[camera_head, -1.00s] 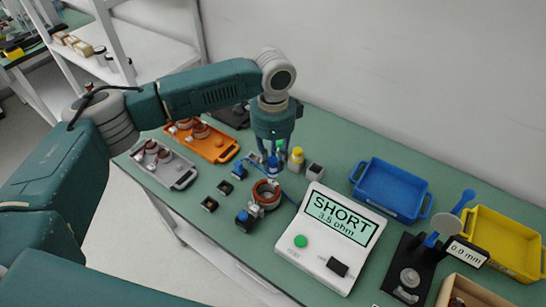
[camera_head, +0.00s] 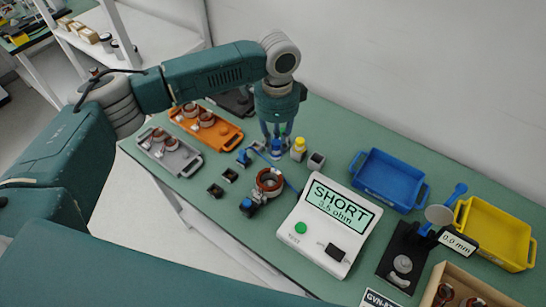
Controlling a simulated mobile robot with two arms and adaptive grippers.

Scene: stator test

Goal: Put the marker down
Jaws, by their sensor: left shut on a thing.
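My left gripper (camera_head: 275,148) points down over the green bench top, left of the yellow-capped bottle (camera_head: 298,149). It is shut on a small upright thing with blue on it, which I take to be the marker (camera_head: 277,146). The fingers hide much of it, and I cannot tell whether its lower end touches the bench. My right gripper is not in view.
Near the gripper stand a small grey block (camera_head: 316,161), a copper-wound stator (camera_head: 269,182) and the tester (camera_head: 329,223) reading SHORT. An orange tray (camera_head: 228,139) and grey tray (camera_head: 186,169) lie left. Blue (camera_head: 385,184) and yellow (camera_head: 500,232) bins stand right.

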